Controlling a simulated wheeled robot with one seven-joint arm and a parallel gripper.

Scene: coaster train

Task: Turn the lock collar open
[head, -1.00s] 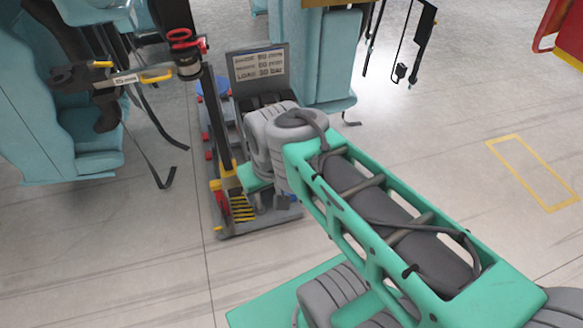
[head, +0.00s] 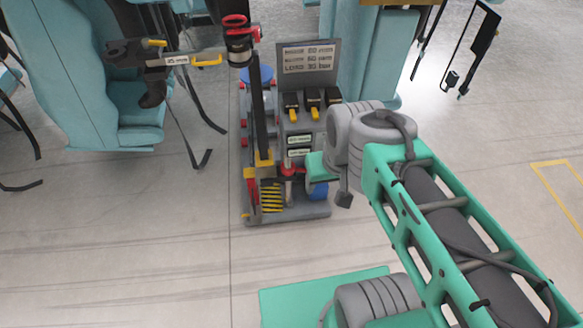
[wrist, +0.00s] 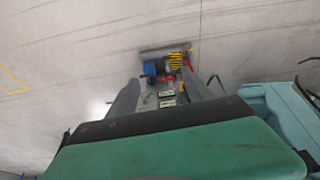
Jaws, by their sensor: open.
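A grey-based stand (head: 288,216) holds a dark upright post and several coloured fittings. A red collar-like part (head: 291,172) sits low on it around a pale post. A red ring (head: 236,21) tops a dark cylinder above the stand's left side. I cannot tell for sure which is the lock collar, nor how it is turned. My gripper (wrist: 163,80) is open and empty in the wrist view. In the head view the wrist hides part of the gripper.
A grey sign panel (head: 308,58) stands behind black blocks with yellow tabs. Teal seats (head: 75,70) with hanging straps are at the left, and another teal seat (head: 352,70) is behind.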

